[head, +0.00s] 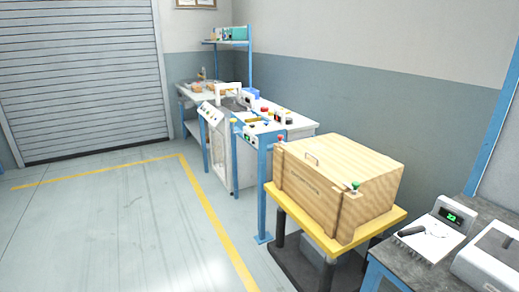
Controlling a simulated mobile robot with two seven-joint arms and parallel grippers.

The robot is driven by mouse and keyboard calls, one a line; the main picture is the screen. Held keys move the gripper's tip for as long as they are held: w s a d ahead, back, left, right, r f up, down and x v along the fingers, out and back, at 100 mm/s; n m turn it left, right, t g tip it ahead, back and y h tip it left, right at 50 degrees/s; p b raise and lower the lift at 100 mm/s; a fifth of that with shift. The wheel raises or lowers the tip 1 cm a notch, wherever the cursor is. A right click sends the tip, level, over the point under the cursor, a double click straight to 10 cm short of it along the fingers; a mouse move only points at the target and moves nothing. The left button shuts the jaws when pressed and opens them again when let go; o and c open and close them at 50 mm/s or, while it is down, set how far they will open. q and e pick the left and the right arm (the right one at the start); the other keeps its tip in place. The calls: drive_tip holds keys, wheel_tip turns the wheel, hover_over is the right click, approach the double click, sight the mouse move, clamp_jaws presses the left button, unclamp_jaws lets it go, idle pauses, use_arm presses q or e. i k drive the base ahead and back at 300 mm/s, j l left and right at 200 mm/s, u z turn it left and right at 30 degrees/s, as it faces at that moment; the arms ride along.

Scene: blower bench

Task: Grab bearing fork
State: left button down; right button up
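I cannot make out a bearing fork for certain. A small dark-handled tool (411,231) lies on a white ribbed pad or scale on the grey bench at the lower right; it is too small to tell what it is. Several small items (277,114) on the white bench further back are also too small to name. Neither of my grippers is in view.
A large wooden crate (330,190) sits on a yellow-topped stand (388,222). The grey bench (395,262) at the lower right holds a device with a green display (451,216). White benches (222,140) stand along the wall. The floor (110,225) at left is clear.

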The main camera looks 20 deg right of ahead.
sight(411, 231)
drive_tip(key=i+j+z, duration=0.1)
drive_tip(key=i+z, duration=0.35)
drive_tip(key=i+j+z, duration=0.25)
drive_tip(key=i+z, duration=0.15)
drive_tip(key=i+j+z, duration=0.1)
drive_tip(key=i+z, duration=0.15)
drive_tip(key=z, duration=0.15)
drive_tip(key=i+j+z, duration=0.15)
drive_tip(key=z, duration=0.3)
drive_tip(key=i+j+z, duration=0.2)
drive_tip(key=z, duration=0.2)
drive_tip(key=i+j+z, duration=0.15)
drive_tip(key=j+z, duration=0.65)
drive_tip(key=i+j+z, duration=0.15)
drive_tip(key=j+z, duration=0.25)
drive_tip(key=i+j+z, duration=0.15)
drive_tip(key=z, duration=0.25)
drive_tip(key=j+z, duration=0.35)
drive_tip(key=j, duration=0.15)
